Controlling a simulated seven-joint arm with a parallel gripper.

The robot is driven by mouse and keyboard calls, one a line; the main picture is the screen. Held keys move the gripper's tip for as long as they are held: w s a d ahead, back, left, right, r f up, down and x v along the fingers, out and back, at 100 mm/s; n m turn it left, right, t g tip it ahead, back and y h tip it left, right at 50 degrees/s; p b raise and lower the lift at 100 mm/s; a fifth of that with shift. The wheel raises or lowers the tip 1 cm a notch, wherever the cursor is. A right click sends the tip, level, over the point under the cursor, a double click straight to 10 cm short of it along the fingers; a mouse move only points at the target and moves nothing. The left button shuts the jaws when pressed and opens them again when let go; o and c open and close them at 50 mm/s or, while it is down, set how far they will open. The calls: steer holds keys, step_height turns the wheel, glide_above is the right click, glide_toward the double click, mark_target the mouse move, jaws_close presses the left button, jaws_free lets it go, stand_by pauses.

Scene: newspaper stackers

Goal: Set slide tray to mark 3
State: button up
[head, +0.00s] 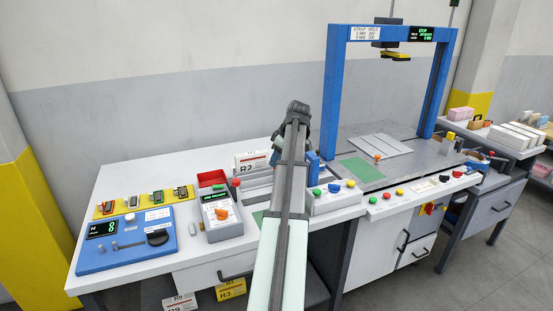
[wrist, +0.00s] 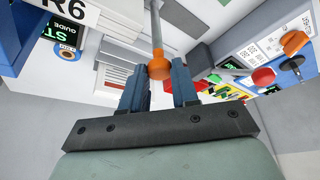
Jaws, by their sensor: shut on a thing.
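In the wrist view, my gripper (wrist: 157,82) has its two blue-grey fingers on either side of an orange ball knob (wrist: 159,68) and is shut on it. The knob sits at the end of a grey rod (wrist: 154,25) that runs away from the fingers.
A blue panel with a display (head: 125,240) lies further left. A button box (head: 335,197) is close on the right. A blue frame (head: 336,90) stands over grey sheets (head: 375,145).

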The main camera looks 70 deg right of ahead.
jaws_close()
steer(key=shift+d, duration=0.1)
steer(key=s+d, duration=0.5)
steer(key=shift+s+d, duration=0.25)
steer(key=shift+s, duration=0.05)
steer(key=o, duration=0.7)
jaws_free()
steer(key=shift+r, duration=0.1)
steer(key=v, duration=1.3)
steer(key=shift+s+r, duration=0.2)
steer(key=shift+r, duration=0.05)
